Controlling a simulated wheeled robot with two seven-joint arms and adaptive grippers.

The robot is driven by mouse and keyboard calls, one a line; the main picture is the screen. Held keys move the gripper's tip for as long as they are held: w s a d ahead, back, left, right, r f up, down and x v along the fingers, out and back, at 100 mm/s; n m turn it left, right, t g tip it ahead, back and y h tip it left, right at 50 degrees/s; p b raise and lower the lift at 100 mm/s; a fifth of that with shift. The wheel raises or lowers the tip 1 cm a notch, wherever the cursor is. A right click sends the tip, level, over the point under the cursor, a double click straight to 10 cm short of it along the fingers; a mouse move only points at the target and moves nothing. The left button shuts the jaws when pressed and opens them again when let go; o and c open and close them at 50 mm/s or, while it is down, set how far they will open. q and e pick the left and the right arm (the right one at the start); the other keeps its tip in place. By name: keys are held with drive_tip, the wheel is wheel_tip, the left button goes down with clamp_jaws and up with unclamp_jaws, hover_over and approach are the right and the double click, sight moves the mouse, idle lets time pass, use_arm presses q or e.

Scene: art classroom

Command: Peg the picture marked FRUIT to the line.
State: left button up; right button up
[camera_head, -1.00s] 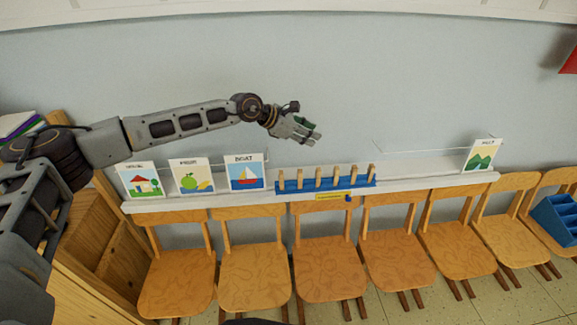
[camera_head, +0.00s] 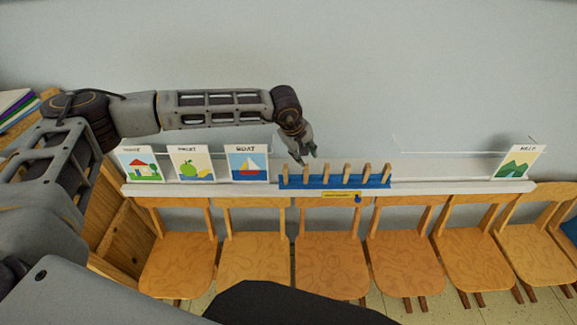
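The picture that appears to be marked FRUIT (camera_head: 190,165), with a green apple and yellow shape, stands on the white ledge between the house and boat pictures. Its lettering is blurred. Several wooden pegs (camera_head: 346,173) stand upright in a blue rack (camera_head: 335,182) on the same ledge. A thin pale line (camera_head: 460,152) shows faintly against the wall above the ledge. My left gripper (camera_head: 306,158) points down just above the left end of the rack, its fingertips apart with nothing seen between them. Whether it touches a peg I cannot tell. My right gripper is not in view.
The house picture (camera_head: 140,166), boat picture (camera_head: 248,164) and hill picture (camera_head: 519,163) also stand on the ledge (camera_head: 440,187). Wooden chairs (camera_head: 332,262) line up below it. A wooden shelf unit (camera_head: 118,240) is at the left. The wall above is clear.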

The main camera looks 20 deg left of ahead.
use_arm(q)
drive_tip(key=a+m+y, duration=0.3)
drive_tip(key=a+m, duration=0.3)
drive_tip(key=shift+s+f+g, duration=0.2)
drive_tip(key=shift+s+g, duration=0.1)
drive_tip(key=shift+s, duration=0.15)
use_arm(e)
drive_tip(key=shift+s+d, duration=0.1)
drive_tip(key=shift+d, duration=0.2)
use_arm(q)
drive_tip(key=shift+f, duration=0.2)
